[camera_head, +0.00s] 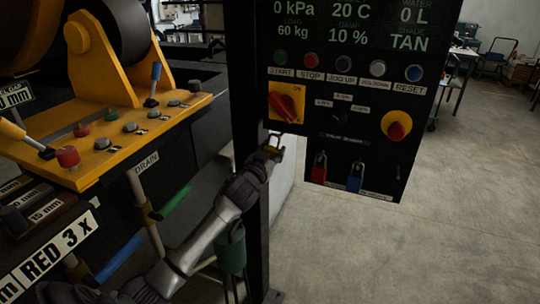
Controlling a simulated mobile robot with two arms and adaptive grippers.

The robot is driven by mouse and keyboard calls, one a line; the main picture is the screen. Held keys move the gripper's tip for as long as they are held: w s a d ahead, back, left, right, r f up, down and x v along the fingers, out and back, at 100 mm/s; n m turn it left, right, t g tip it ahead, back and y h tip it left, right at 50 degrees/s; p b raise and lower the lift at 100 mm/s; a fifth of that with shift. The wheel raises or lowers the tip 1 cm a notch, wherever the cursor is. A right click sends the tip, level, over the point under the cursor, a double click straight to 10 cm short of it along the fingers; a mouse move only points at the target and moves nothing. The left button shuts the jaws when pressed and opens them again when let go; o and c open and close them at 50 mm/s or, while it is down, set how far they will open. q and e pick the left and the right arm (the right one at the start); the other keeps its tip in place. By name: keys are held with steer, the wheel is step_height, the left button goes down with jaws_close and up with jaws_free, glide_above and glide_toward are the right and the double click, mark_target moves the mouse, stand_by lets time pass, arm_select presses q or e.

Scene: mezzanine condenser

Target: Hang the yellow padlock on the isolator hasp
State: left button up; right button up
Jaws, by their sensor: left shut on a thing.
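My left gripper (268,157) reaches up from below to the lower left edge of the black control panel. It is shut on the yellow padlock (277,143), which shows small and dark, partly hidden by the fingers. The isolator (285,106) is a red rotary handle on a yellow plate at the panel's left side. The padlock is just below the isolator; I cannot tell whether it touches the panel. The hasp is too small to make out clearly. My right gripper is not in view.
A red padlock (319,168) and a blue padlock (355,177) hang at the panel's bottom. A red knob on a yellow base (396,125) is at its right. A yellow console (120,135) with levers stands on the left.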

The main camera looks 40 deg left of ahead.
arm_select(q)
steer(key=shift+b+x, duration=0.45)
steer(key=shift+x, duration=0.65)
steer(key=w, duration=0.1)
steer(key=w+f+b, duration=0.1)
steer(key=w, duration=0.1)
steer(key=shift+w+a+f+b, duration=0.2)
steer(key=shift+a+b, duration=0.2)
steer(key=o, duration=1.3)
